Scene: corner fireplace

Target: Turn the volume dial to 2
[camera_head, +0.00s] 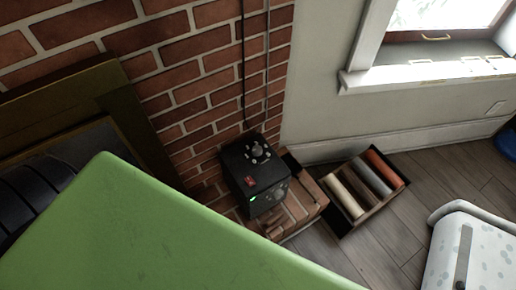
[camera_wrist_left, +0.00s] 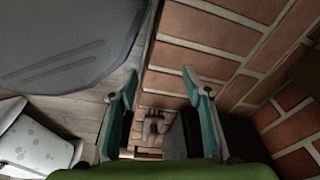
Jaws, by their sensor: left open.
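A black box (camera_head: 250,176) stands on the brick hearth against the brick wall in the head view. Its top carries a round grey dial (camera_head: 259,155) with pale marks around it. The marks are too small to read, so I cannot tell the dial's setting. A red switch (camera_head: 250,182) and a green light (camera_head: 253,199) are on the box. My left gripper (camera_wrist_left: 160,97) shows in the wrist view with its two teal fingers apart and nothing between them. It is not visible in the head view. I cannot make out the dial in the wrist view. My right gripper is not in view.
An open dark box (camera_head: 366,190) with several rolls lies on the wood floor right of the hearth. A white speckled object (camera_head: 468,255) stands at the lower right. Cables run up the brick wall (camera_head: 200,95) behind the black box. A large green surface fills the lower left.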

